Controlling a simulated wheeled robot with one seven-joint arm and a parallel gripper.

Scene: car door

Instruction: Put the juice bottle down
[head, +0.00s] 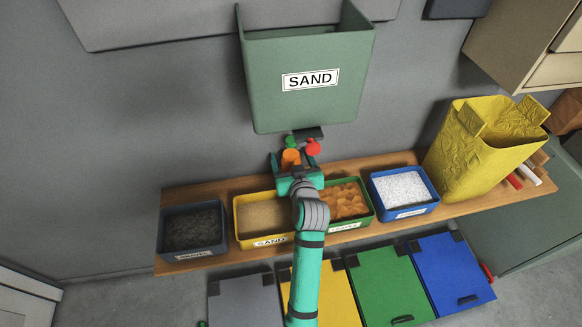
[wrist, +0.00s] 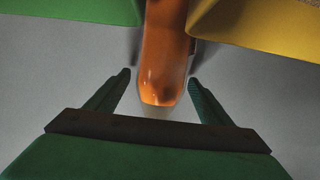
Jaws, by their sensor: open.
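The juice bottle (head: 290,158) is orange and shows at the back of the wooden shelf, partly hidden by my gripper (head: 291,163). A green piece that looks like its cap shows above it. In the wrist view the orange bottle (wrist: 163,60) comes down from the top edge between the two fingers. My gripper (wrist: 159,77) is open, with a grey gap between each fingertip and the bottle. I cannot tell what the bottle's base rests on, as it is hidden.
The wooden shelf (head: 530,203) holds a dark bin (head: 190,257), a yellow sand bin (head: 262,242), a green bin (head: 368,212) and a blue bin (head: 408,212). A red object (head: 313,147) is close right of the bottle. A green SAND container (head: 300,108) hangs above.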

